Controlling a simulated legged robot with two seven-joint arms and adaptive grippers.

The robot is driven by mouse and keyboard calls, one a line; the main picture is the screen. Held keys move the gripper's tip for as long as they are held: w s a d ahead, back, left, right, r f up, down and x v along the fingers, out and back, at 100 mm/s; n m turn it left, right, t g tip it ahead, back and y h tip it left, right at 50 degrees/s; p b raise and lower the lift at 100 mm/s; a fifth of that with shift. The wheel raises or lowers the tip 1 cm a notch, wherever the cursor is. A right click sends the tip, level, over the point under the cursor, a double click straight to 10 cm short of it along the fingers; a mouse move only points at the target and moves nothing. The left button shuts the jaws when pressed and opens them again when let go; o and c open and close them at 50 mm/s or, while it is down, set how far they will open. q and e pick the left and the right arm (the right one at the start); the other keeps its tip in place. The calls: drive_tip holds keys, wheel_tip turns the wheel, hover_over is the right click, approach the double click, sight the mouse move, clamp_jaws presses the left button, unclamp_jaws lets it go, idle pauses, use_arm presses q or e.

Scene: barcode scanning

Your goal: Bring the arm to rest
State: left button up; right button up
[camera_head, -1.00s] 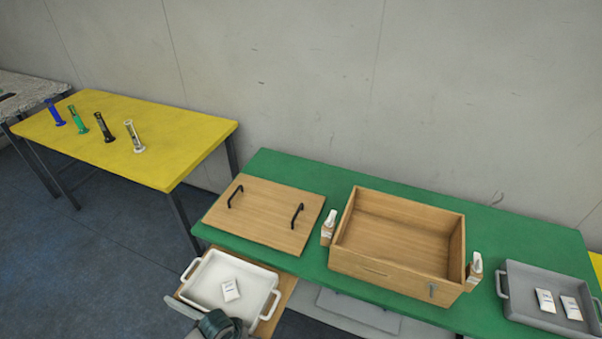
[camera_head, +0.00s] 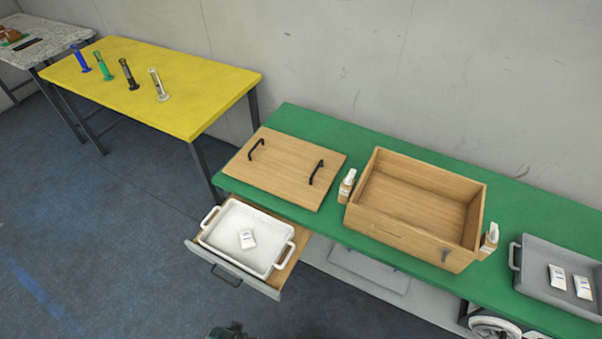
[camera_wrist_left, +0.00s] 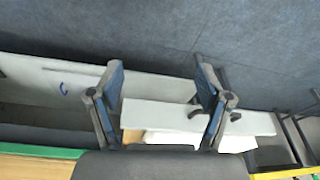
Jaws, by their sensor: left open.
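My left gripper (camera_wrist_left: 161,85) is open and empty in the left wrist view, its two blue-padded fingers spread apart. Beyond them show the drawer's grey front (camera_wrist_left: 165,117) and part of the white tray (camera_wrist_left: 170,138). In the head view only a dark piece of my left arm or gripper (camera_head: 230,332) shows at the bottom edge, apart from the drawer. My right gripper is not in view.
The open drawer (camera_head: 218,262) holds the white tray (camera_head: 222,225) with a small white pack (camera_head: 247,239). On the green table (camera_head: 310,125) are a wooden lid (camera_head: 285,170), wooden box (camera_head: 400,230), two bottles and a grey tray (camera_head: 540,250). A yellow table (camera_head: 190,90) stands left. Floor is clear.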

use_arm(q)
drive_tip(key=s+f, duration=0.2)
drive_tip(key=f, duration=0.9)
drive_tip(key=s+f+g, duration=0.1)
drive_tip(key=s+f, duration=0.2)
drive_tip(key=f, duration=0.8)
drive_tip(key=shift+s+a, duration=0.2)
drive_tip(key=shift+s, duration=0.05)
